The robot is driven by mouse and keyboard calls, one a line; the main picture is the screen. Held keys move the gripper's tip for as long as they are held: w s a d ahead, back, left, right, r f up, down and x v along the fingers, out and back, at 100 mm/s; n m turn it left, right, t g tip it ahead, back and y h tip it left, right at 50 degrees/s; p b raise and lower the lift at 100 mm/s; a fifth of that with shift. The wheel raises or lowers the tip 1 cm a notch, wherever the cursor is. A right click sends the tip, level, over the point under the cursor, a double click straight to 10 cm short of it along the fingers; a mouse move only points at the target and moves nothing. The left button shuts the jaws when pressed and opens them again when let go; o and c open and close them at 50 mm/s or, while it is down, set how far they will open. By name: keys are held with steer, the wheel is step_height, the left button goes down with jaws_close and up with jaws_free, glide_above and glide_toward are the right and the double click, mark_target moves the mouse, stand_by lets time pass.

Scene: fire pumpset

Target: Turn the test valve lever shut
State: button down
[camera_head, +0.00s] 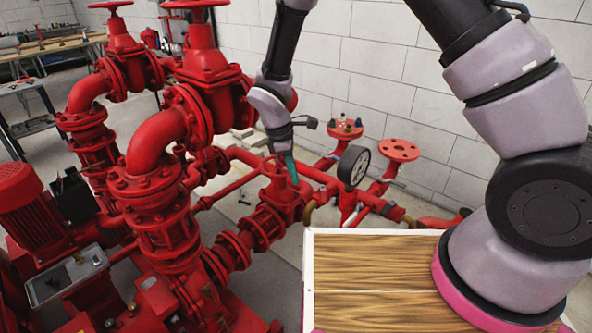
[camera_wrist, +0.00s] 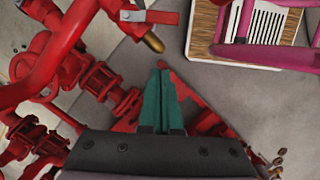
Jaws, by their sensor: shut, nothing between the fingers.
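My gripper (camera_head: 291,172) is shut, its teal fingers together with nothing between them. In the head view it points down over the red pipework, left of the round gauge (camera_head: 353,167). In the wrist view the shut fingers (camera_wrist: 160,85) point toward the top. A flat red bar with a grey end, which looks like the test valve lever (camera_wrist: 158,17), lies beyond the fingertips at the top of that view. It is apart from the fingers. A brass pipe end (camera_wrist: 152,42) is just below it and also shows in the head view (camera_head: 308,213). The lever is not clear in the head view.
Large red pumps and valves (camera_head: 205,65) fill the left. A red flanged pipe (camera_head: 399,150) stands right of the gauge, before the white block wall (camera_head: 440,125). My own wood-topped base is at front right. Grey floor (camera_wrist: 225,85) shows right of the fingers.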

mark_target(323, 193)
steer(key=d+f, duration=0.1)
steer(key=f, duration=0.1)
steer(key=d+f, duration=0.1)
steer(key=f, duration=0.1)
steer(key=d+f, duration=0.1)
steer(key=d, duration=0.1)
steer(key=shift+f, duration=0.4)
steer(key=shift+d, duration=0.75)
